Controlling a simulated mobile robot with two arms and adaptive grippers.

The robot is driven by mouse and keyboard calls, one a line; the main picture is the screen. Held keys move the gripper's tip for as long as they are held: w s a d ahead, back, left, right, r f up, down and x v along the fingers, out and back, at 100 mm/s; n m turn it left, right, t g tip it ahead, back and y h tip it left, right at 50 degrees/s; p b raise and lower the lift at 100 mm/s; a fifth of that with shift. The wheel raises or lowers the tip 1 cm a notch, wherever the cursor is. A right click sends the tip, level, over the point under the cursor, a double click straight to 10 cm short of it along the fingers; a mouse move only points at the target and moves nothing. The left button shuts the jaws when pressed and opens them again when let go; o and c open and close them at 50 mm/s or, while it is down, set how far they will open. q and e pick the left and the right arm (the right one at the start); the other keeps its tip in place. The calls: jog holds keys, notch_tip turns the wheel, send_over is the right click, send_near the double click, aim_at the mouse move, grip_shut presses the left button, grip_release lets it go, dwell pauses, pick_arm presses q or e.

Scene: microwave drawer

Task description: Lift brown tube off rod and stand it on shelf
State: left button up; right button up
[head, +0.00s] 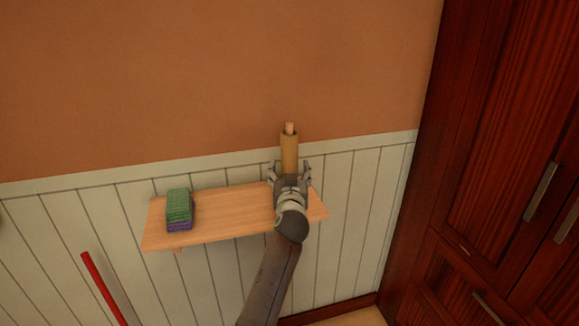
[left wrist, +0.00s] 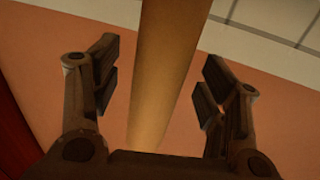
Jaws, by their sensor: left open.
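In the left wrist view the tube (left wrist: 165,75) runs between the two spread fingers of my left gripper (left wrist: 160,88), with a gap on both sides. My right gripper is not in view.
A green and purple sponge-like block (head: 179,209) lies on the shelf's left part. The shelf's middle is bare. A dark wooden cabinet (head: 490,140) with metal handles stands at right. The wall is behind the shelf.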

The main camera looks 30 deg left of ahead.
pick_arm(q)
jog(key=shift+x, duration=0.95)
jog(key=shift+c, duration=0.4)
jog(key=c, duration=0.7)
jog(key=shift+r, duration=0.1)
notch_tip(320, 180, up, 28)
jog(key=shift+f+b, duration=0.1)
jog(key=shift+b, duration=0.25)
jog(key=shift+f+b, duration=0.3)
jog(key=shift+f, duration=0.5)
